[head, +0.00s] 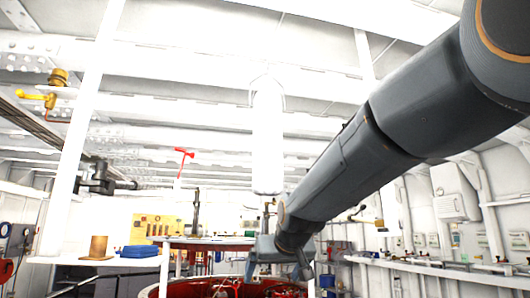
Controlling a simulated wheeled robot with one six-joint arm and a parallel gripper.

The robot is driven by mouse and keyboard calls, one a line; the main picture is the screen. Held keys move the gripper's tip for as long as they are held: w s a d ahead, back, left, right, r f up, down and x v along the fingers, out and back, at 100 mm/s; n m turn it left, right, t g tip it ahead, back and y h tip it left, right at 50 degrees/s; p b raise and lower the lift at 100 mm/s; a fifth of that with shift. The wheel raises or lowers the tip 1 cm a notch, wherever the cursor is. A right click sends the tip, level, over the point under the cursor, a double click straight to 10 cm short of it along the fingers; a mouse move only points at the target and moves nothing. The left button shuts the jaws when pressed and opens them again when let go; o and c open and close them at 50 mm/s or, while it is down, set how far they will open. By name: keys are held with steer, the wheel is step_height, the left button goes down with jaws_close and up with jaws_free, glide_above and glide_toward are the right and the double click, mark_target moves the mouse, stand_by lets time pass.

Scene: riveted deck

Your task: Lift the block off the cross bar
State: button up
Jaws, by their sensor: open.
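A white cross bar (62,261) runs between white posts at the lower left. A short brown block-like piece (98,246) with a wider foot stands upright on it; I cannot tell for sure that this is the block. My arm reaches in from the upper right to the lower middle. My gripper (303,269) is small at its far end, well to the right of the brown piece and apart from it. It is open, with its fingertips hard to make out.
A red round-rimmed opening (155,291) lies low in the middle, below a table (208,242). A white hanging cylinder (268,135) stands left of my arm. A long bench (440,268) with small items lines the right wall.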

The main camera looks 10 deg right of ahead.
mark_target(272, 150)
steer(key=r+t, duration=0.2)
steer(key=r, duration=0.9)
steer(key=s+r+t+b, duration=0.1)
steer(key=r+t, duration=0.1)
steer(key=r, duration=0.9)
steer(key=s+r+t+b, duration=0.1)
steer(key=r+t, duration=0.1)
steer(key=r, duration=0.9)
steer(key=shift+s+r+t, duration=0.1)
steer(key=shift+s+t, duration=0.05)
steer(key=shift+t, duration=0.25)
steer(key=shift+r, duration=0.3)
steer(key=w+p, duration=0.3)
steer(key=w, duration=0.4)
steer(key=shift+w+f, duration=0.3)
steer(key=shift+f, duration=0.05)
steer(key=shift+a, duration=0.1)
steer(key=c, duration=1.8)
steer(key=shift+r, duration=0.15)
